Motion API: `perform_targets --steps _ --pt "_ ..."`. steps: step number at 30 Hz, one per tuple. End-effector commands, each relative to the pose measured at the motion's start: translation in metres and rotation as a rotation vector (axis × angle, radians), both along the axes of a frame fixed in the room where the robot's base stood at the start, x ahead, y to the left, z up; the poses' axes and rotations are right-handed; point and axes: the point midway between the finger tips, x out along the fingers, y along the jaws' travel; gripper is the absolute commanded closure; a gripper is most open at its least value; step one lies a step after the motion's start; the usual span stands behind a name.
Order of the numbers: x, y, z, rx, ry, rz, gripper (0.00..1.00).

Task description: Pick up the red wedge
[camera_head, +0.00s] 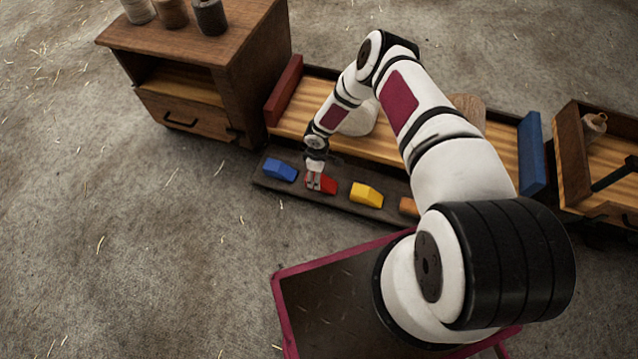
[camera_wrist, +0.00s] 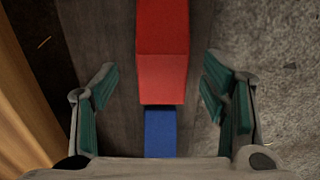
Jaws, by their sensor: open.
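The red wedge (camera_head: 325,184) lies on a dark board between a blue wedge and a yellow wedge in the head view. My gripper (camera_head: 314,184) is right over its left part, which hides some of it. In the wrist view the red wedge (camera_wrist: 162,55) runs from the top edge to the middle, between the lines of my two fingers. My gripper (camera_wrist: 160,100) is open, with green pads apart on both sides and a gap to the wedge on each side. I cannot tell how far above the board the fingertips are.
The blue wedge (camera_head: 280,169) is close to the left; it also shows in the wrist view (camera_wrist: 160,132). The yellow wedge (camera_head: 366,195) and an orange block (camera_head: 408,206) lie to the right on the dark board (camera_head: 341,203). A wooden cabinet (camera_head: 185,75) stands behind left.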

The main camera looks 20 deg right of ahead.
Motion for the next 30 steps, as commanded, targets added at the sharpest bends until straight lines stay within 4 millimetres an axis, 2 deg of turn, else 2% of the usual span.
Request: perform_targets --steps 3,7,17,18,25,30 --pt "-0.004 0.0 -0.022 0.001 0.003 -0.003 0.33" --pt "-0.004 0.0 -0.037 0.002 0.002 -0.003 0.33" --pt "-0.003 0.0 -0.043 -0.001 0.001 0.0 0.33" --pt "-0.003 0.0 -0.043 -0.001 0.001 0.0 0.36" --pt "-0.003 0.0 -0.043 0.0 0.001 0.0 0.88" --pt "-0.003 0.0 -0.042 -0.001 0.001 0.0 0.9"
